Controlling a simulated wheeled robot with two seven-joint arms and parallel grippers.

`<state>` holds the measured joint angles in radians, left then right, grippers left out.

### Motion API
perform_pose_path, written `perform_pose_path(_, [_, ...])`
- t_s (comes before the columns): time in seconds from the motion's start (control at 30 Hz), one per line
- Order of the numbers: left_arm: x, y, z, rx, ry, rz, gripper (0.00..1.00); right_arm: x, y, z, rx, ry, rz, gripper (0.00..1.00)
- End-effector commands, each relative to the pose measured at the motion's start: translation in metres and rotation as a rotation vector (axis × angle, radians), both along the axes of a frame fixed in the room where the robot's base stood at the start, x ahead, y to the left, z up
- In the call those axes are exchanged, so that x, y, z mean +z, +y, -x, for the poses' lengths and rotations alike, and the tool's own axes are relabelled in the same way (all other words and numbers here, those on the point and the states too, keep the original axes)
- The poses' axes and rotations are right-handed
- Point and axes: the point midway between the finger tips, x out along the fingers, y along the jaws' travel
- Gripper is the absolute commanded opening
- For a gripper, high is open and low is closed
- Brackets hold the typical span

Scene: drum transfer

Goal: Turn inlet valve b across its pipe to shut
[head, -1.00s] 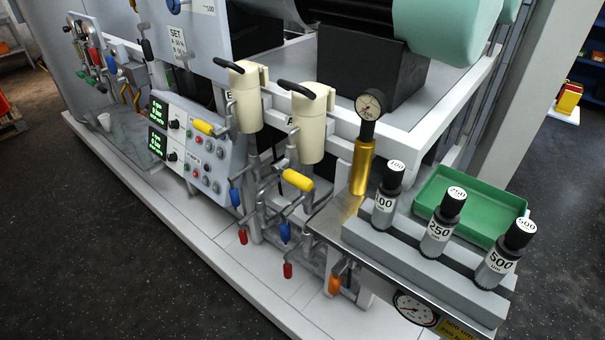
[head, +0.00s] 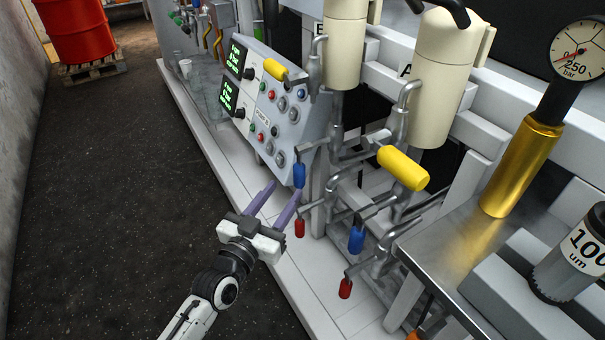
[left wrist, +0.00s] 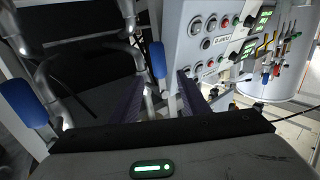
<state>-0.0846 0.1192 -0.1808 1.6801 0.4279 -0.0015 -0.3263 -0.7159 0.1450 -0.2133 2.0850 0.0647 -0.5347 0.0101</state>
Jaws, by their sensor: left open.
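My left gripper (head: 284,189) is open, with two purple fingers pointing at the pipework below the filter housing marked B (head: 345,45). A blue handle (head: 299,175) hangs under that housing, just beyond the fingertips. In the left wrist view this blue handle (left wrist: 158,60) shows ahead, between the two fingers (left wrist: 158,98), with nothing gripped. A red handle (head: 299,228) is below it and a yellow handle (head: 275,70) lies up by the panel. No label shows which handle is inlet valve b. My right gripper is not in view.
The housing marked A (head: 440,80) has a yellow handle (head: 403,168), a blue handle (head: 357,238) and a red handle (head: 345,288). The control panel (head: 270,105) stands close behind the fingers. A gold-bodied gauge (head: 520,165) is at right. The dark floor at left is clear.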

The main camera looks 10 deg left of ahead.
Motion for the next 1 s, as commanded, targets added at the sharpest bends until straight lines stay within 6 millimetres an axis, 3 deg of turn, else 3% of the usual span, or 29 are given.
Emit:
perform_pose_path(0.5, [0.000, -0.016, -0.083, 0.000, 0.001, 0.000, 0.42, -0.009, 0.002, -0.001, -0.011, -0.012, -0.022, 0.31])
perform_pose_path(0.93, [0.001, -0.019, -0.094, -0.001, 0.003, -0.001, 0.42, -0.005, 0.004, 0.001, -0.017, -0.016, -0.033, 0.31])
perform_pose_path(1.0, [0.001, -0.019, -0.094, -0.001, 0.003, -0.001, 0.32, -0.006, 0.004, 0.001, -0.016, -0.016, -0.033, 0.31])
